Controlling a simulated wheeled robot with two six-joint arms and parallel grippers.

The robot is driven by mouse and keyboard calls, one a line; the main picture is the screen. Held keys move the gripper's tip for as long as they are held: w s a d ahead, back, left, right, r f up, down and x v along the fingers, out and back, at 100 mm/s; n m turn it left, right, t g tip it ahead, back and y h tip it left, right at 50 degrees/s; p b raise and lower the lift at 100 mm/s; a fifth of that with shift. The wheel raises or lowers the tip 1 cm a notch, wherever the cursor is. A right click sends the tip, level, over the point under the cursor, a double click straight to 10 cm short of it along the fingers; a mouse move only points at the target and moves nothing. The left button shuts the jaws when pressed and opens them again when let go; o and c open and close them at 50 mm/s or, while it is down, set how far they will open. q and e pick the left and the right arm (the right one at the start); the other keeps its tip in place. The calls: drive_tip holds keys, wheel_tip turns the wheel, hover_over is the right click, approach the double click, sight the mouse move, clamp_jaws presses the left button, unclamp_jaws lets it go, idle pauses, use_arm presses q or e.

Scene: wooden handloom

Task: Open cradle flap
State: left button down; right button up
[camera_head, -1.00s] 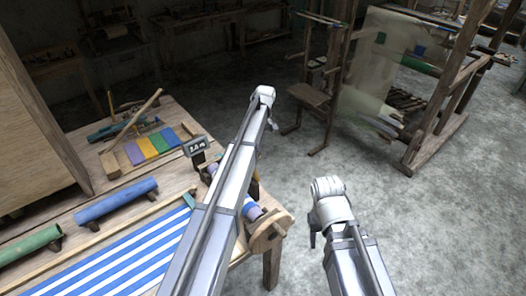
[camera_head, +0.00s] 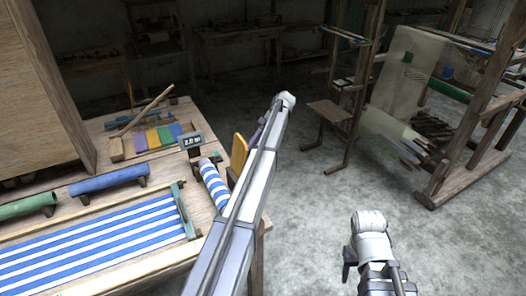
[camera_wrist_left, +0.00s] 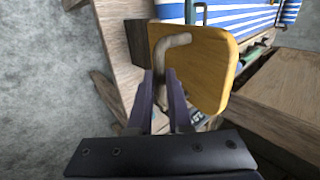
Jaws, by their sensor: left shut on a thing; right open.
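The cradle flap is a yellow-orange wooden panel (camera_wrist_left: 212,75) with rounded corners and a bent grey handle (camera_wrist_left: 178,41). My left gripper (camera_wrist_left: 162,78) has its purple-grey fingers shut on the handle, close against the flap's face. In the head view a yellow edge of the flap (camera_head: 238,155) shows upright between the striped cloth roll (camera_head: 214,185) and my left arm. My left arm hides most of the left gripper there. My right arm shows at the lower right, away from the table, but I cannot make out its gripper.
Striped cloth (camera_head: 100,250) lies on the wooden table (camera_head: 75,182). A blue roll (camera_head: 108,179), a green roll (camera_head: 28,206) and a small dark display (camera_head: 191,143) are on it. A wooden loom frame (camera_head: 470,160) stands at the right. Open floor lies between.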

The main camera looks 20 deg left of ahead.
use_arm(q)
drive_tip(key=shift+w+d+f, duration=0.3)
drive_tip(key=shift+w+d, duration=0.05)
use_arm(e)
drive_tip(key=shift+d+f, duration=0.25)
drive_tip(key=shift+d, duration=0.1)
use_arm(q)
drive_tip(key=c, duration=1.2)
unclamp_jaws()
drive_tip(key=shift+w+d, duration=0.1)
drive_tip(key=shift+o, duration=0.6)
drive_tip(key=shift+w+f, duration=0.15)
drive_tip(key=shift+f, duration=0.05)
drive_tip(key=shift+o, duration=1.2)
drive_tip(key=shift+r, duration=0.1)
use_arm(e)
drive_tip(key=shift+w, duration=0.2)
use_arm(q)
drive_tip(key=shift+r, duration=0.1)
